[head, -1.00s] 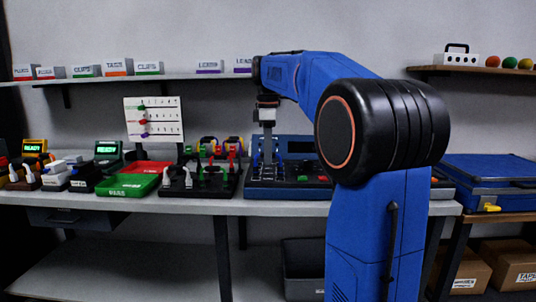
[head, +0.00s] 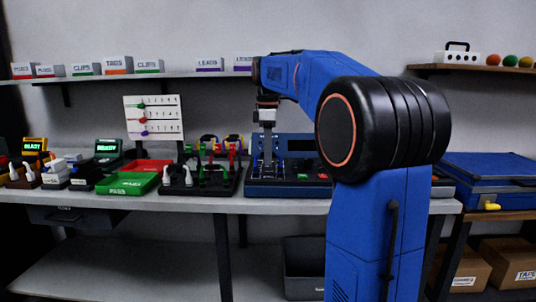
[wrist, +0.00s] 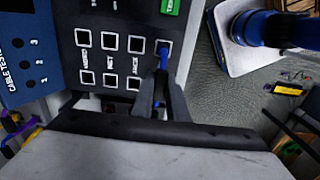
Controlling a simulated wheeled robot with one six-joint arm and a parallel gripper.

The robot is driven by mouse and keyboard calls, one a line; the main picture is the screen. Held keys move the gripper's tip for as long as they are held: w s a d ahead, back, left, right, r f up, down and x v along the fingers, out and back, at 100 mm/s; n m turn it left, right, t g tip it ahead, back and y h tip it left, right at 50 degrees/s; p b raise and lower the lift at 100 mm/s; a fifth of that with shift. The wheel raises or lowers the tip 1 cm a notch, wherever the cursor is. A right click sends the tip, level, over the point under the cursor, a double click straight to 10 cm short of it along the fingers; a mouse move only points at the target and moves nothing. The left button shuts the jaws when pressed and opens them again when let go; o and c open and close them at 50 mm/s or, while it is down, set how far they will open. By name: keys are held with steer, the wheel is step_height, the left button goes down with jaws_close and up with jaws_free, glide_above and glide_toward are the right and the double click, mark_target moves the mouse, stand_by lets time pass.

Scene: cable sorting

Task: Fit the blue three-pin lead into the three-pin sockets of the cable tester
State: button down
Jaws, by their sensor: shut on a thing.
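The cable tester (head: 284,189) is a dark blue unit on the bench; in the wrist view its dark panel (wrist: 118,62) carries two rows of square, white-rimmed sockets. My gripper (wrist: 161,78) is shut on the blue lead (wrist: 164,52), of which a small blue end shows between and beyond the fingertips. That end is over the right-hand socket of the upper row; I cannot tell whether it is inserted. Its pins and the rest of the lead are hidden. In the head view my gripper (head: 268,150) points down over the tester's left part.
A black stand with colored leads (head: 210,178) is left of the tester. A green tray (head: 130,184) and a red tray (head: 152,166) lie further left. A blue case (head: 488,180) rests on the right-hand bench. The upper shelf (head: 190,76) holds labelled boxes.

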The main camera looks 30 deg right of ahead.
steer(key=shift+f, duration=0.1)
stand_by(0.3)
steer(key=c, duration=1.1)
jaws_free()
steer(key=shift+r, duration=4)
